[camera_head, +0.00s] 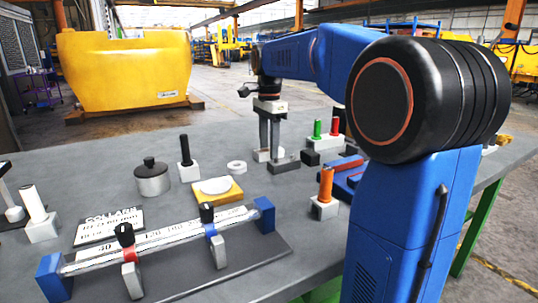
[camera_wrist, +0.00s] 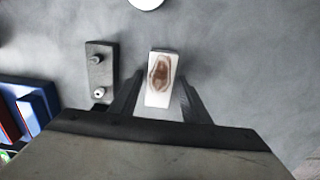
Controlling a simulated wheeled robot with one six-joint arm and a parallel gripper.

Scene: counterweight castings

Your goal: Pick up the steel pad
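A pale block with a rusty brown patch on its top (camera_wrist: 160,80) lies between the fingertips of my gripper (camera_wrist: 160,78) in the wrist view. It looks like the steel pad, though I see no label on it. My gripper is open, with a finger on either side of the block and a small gap showing. In the head view my gripper (camera_head: 270,150) points straight down, low over the table. The pale block (camera_head: 261,155) shows there at its fingertips, partly hidden by them.
A dark block with two bolts (camera_wrist: 99,72) lies just left of my gripper in the wrist view. Blue and red blocks (camera_head: 345,170) and an orange-handled piece (camera_head: 326,187) stand closer.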

